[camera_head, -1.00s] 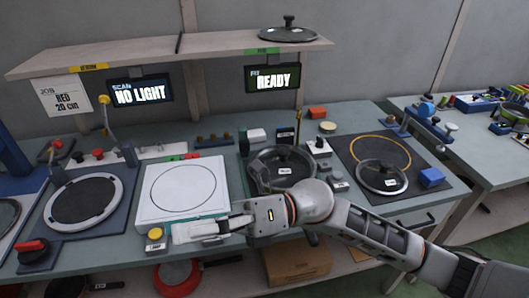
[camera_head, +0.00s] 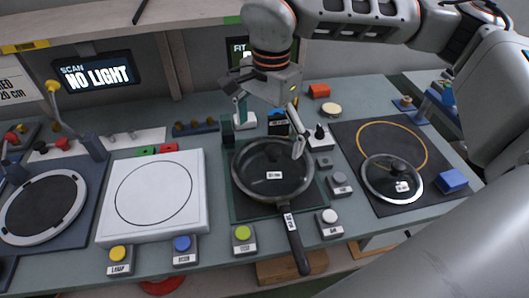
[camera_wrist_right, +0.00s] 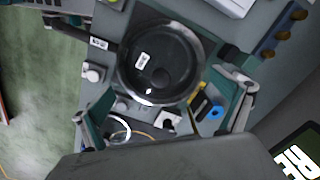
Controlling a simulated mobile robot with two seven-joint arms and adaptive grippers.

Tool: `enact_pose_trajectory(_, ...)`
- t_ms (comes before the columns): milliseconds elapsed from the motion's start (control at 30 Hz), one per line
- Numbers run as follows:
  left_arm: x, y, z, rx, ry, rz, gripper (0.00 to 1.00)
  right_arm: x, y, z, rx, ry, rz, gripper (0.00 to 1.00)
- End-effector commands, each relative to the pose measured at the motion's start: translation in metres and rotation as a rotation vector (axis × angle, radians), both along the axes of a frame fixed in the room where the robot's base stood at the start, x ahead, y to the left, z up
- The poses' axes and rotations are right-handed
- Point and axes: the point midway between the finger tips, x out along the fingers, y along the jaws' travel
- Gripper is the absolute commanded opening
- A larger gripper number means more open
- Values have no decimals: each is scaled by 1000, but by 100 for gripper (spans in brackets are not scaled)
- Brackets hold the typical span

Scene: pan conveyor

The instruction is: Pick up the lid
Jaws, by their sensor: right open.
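A glass lid (camera_head: 380,190) with a dark knob lies on the dark mat (camera_head: 350,140) at the right, overlapping its orange ring. A dark pan (camera_head: 248,192) with a labelled handle sits on the middle pad. A dark knob shows over it, so a lid seems to be on it; the pan also shows in the wrist view (camera_wrist_right: 122,72). My right gripper (camera_head: 270,125) is open and empty, pointing down above the far side of the pan. Its fingers are spread wide at both sides in the wrist view (camera_wrist_right: 168,110). My left gripper is out of view.
A white plate (camera_head: 125,228) with a drawn circle and a round dark burner (camera_head: 35,200) lie to the left. Several buttons line the front edge. A blue block (camera_head: 453,181) sits beside the mat lid. The overhead shelf (camera_head: 70,28) crosses the upper left.

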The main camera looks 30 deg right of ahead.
Motion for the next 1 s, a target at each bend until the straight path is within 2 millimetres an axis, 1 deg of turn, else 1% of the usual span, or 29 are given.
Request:
enact_pose_trajectory(33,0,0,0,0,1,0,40,2,-4,1,-13,-7,-2,100)
enact_pose_trajectory(100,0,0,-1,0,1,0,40,2,-7,-2,-21,-10,-3,100)
enact_pose_trajectory(367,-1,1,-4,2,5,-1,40,2,-9,-27,-19,-8,-4,100)
enact_pose_trajectory(567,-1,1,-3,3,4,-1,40,3,-19,-53,-19,-7,-5,100)
enact_pose_trajectory(700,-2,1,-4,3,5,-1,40,3,-19,-70,-18,-7,-3,100)
enact_pose_trajectory(800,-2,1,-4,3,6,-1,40,4,-19,-75,-18,-9,-3,100)
enact_pose_trajectory(1000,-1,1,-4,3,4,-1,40,4,-19,-75,-18,-11,-3,100)
